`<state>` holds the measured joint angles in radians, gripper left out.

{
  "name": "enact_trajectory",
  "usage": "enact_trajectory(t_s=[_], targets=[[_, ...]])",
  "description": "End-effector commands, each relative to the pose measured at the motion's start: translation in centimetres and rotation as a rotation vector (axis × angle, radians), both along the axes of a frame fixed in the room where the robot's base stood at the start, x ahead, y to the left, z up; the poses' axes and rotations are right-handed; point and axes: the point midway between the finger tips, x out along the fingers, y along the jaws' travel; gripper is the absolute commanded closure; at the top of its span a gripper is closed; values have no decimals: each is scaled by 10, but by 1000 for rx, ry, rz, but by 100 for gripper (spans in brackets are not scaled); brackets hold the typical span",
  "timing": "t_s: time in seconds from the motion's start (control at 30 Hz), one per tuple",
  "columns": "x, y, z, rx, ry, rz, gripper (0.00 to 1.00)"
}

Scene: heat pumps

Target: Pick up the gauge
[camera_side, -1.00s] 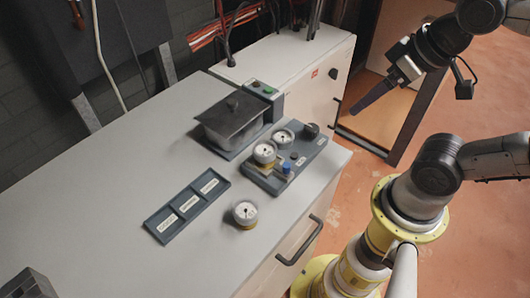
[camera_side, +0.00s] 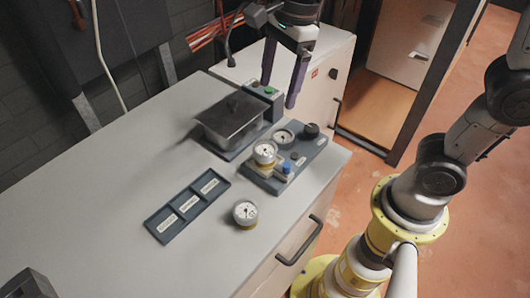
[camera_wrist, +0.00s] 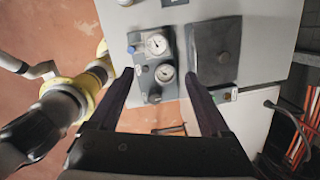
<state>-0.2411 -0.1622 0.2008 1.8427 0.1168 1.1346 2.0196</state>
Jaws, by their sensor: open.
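A round white-faced gauge (camera_side: 265,152) with a brass-coloured body stands raised on the dark panel block (camera_side: 262,185); it also shows in the wrist view (camera_wrist: 156,44). A second gauge (camera_side: 284,138) sits lower on the same block, and in the wrist view (camera_wrist: 165,72) it appears between my fingertips. A third gauge (camera_side: 245,213) stands loose on the grey worktop in front of the block. My gripper (camera_side: 279,93) is open and empty, its fingers pointing down, above the back of the worktop. It is apart from all the gauges.
A dark lidded box (camera_side: 232,120) stands left of the block, with a small button box (camera_side: 262,91) behind it. The block carries a blue knob (camera_side: 287,167) and a black knob (camera_side: 311,130). A labelled tray (camera_side: 187,206) lies left of the loose gauge. The left worktop is clear.

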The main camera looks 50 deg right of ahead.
Motion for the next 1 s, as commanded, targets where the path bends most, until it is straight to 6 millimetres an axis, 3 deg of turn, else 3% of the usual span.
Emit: enact_trajectory(t_s=[0.2,0.33,0.6,1.0], targets=[[6,19,-28,-19,71,52,19],[5,22,-43,-20,74,59,19],[6,26,-92,-20,74,59,19],[8,25,-128,-20,73,57,19]])
